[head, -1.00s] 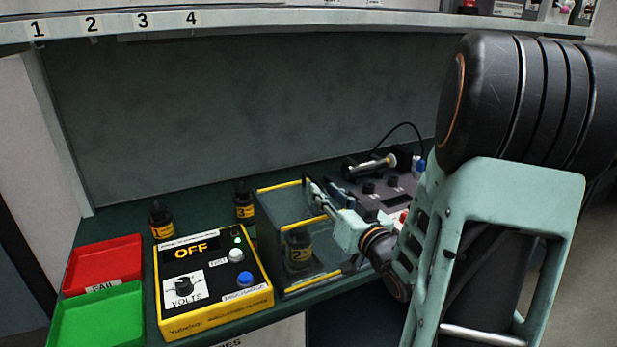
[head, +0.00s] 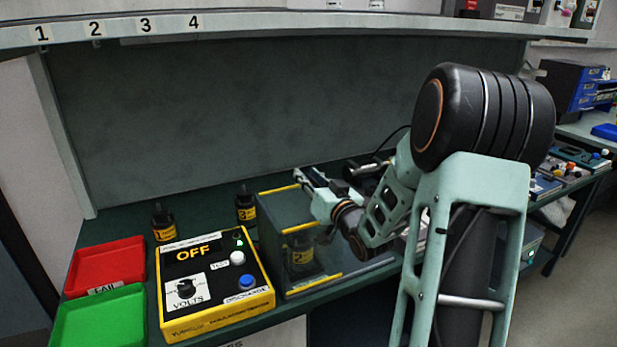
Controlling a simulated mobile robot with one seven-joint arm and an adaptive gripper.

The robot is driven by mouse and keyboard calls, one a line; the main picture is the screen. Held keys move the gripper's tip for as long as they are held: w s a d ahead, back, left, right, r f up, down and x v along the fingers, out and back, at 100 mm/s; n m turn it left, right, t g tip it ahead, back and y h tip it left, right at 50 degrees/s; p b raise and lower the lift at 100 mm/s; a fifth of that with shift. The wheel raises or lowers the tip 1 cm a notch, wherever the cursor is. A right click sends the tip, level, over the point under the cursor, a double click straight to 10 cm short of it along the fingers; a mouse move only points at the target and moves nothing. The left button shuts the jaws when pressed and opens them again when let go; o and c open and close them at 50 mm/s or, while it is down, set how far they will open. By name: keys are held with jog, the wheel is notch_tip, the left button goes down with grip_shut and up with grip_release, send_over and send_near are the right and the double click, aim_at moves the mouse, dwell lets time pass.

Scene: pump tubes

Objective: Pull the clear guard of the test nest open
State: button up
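The clear guard (head: 270,235) of the test nest is a see-through box with yellow edge strips, right of the yellow tester. My arm hides part of the guard's right side.
The yellow tester (head: 212,285) reads OFF. Red (head: 104,262) and green (head: 100,318) trays lie at the left. Tubes 1 (head: 163,222) and 3 (head: 245,205) stand behind the tester. A numbered shelf (head: 270,27) runs above.

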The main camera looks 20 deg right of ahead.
jog(key=shift+c, duration=0.4)
grip_shut()
jog(key=d, duration=1.6)
jog(key=shift+w+d+p, duration=0.25)
jog(key=shift+d+p, duration=0.05)
jog(key=shift+p, duration=0.1)
jog(key=shift+o, duration=0.4)
grip_release()
